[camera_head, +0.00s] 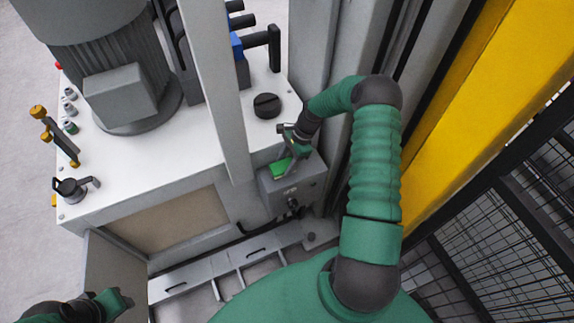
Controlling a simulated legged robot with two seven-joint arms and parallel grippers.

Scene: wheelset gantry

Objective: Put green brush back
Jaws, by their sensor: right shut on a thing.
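The green brush (280,168) shows as a bright green piece at the top of a small grey box (305,190) on the side of the machine. My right gripper (289,155) is shut on the brush, just above the box. The gripper hides part of the brush, and I cannot tell whether the brush touches the box. My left gripper (122,301) is at the bottom left, away from the brush; I cannot tell whether it is open or shut.
A white-topped machine (150,165) carries a large grey motor (120,90), a black cap (267,105) and brass fittings (45,125). A grey post (215,90) stands left of my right gripper. A yellow beam (470,110) and black mesh fence (500,240) are at right.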

